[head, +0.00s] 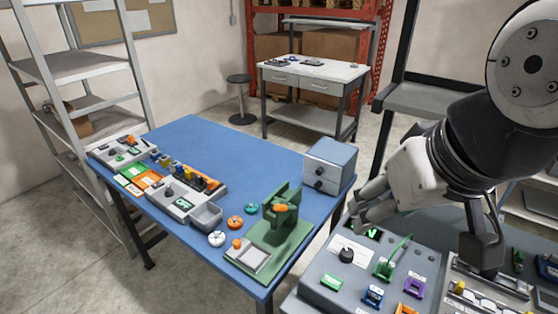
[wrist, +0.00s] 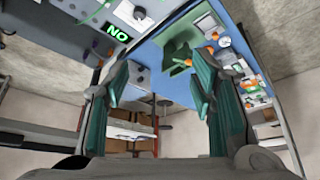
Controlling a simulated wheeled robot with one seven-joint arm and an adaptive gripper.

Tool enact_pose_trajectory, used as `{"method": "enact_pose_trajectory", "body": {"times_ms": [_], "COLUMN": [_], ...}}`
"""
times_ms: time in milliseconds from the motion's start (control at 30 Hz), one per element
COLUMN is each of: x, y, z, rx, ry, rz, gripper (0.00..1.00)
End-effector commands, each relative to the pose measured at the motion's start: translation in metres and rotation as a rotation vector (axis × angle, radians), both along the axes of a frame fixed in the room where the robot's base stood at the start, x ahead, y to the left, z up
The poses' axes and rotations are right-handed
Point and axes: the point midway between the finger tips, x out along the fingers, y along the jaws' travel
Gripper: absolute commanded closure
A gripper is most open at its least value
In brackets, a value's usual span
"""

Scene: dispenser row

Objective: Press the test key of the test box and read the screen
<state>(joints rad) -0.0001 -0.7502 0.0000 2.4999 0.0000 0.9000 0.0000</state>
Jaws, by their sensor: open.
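A grey sloped box (head: 322,264) at the lower right has a dark knob (head: 346,255), a green lever (head: 392,262) and coloured sockets. Its small dark screen (head: 373,233) with green characters is partly behind my gripper (head: 362,214). In the wrist view the screen (wrist: 117,33) reads "NO", with the knob (wrist: 139,12) beside it. A second grey box on the blue table has a dark screen (head: 183,203) with green text, perhaps "OFF". I cannot tell which is the test box or make out a test key. My gripper (wrist: 160,88) is open and empty, above the sloped box.
A workbench (head: 313,72) and stool (head: 241,95) stand behind. The table's far middle is bare.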

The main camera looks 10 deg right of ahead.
Motion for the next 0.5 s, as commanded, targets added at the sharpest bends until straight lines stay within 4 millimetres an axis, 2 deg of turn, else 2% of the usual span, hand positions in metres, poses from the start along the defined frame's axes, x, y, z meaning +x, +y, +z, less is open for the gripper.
{"method": "enact_pose_trajectory", "body": {"times_ms": [33,67,267,500], "x": [-0.0001,-0.0001,0.0,0.0001], "y": [0.0,0.0,0.0,0.0], "z": [0.0,0.0,-0.0001,-0.0002], "rx": [0.0,0.0,0.0,0.0], "ry": [0.0,0.0,0.0,0.0], "rz": [0.0,0.0,0.0,0.0], "gripper": [0.49,0.54,0.99,1.0]}}
